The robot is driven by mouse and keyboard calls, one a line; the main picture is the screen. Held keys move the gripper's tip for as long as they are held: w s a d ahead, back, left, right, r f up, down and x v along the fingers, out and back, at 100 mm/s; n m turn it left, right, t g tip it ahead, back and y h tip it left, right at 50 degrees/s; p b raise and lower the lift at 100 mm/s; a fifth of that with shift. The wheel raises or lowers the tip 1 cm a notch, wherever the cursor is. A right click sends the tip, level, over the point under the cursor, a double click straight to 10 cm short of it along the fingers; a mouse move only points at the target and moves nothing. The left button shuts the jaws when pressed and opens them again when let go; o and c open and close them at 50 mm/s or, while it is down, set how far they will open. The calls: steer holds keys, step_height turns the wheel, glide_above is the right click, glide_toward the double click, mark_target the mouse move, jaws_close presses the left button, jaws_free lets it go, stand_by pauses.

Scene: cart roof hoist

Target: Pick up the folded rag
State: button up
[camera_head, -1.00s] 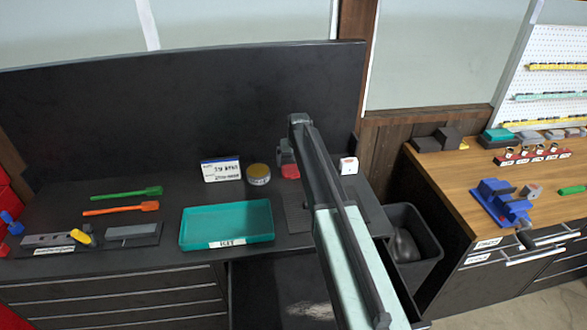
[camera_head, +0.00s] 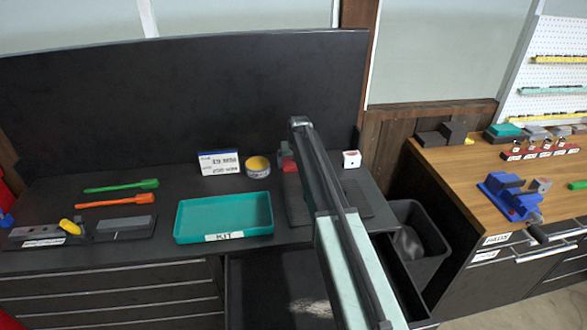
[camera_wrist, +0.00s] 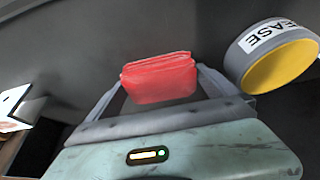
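The folded rag (camera_wrist: 158,78) is a thick red bundle in the middle of the wrist view, lying between my fingertips. My gripper (camera_wrist: 160,85) is open, one finger on each side of the rag with a narrow gap showing. In the head view the rag (camera_head: 291,166) shows as a small red patch on the dark bench, just right of the yellow-topped tin. My gripper (camera_head: 286,155) is there at the rag, and my arm hides part of that area.
The grease tin (camera_wrist: 280,60) stands close to my right finger in the wrist view. In the head view a teal KIT tray (camera_head: 222,236), a label card (camera_head: 219,163) and a white box (camera_head: 351,159) are nearby. A dark back panel (camera_head: 180,100) rises behind.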

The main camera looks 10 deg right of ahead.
steer(key=c, duration=0.8)
steer(key=shift+c, duration=0.2)
steer(key=shift+r, duration=0.1)
step_height(320, 180, up, 10)
steer(key=p, duration=1)
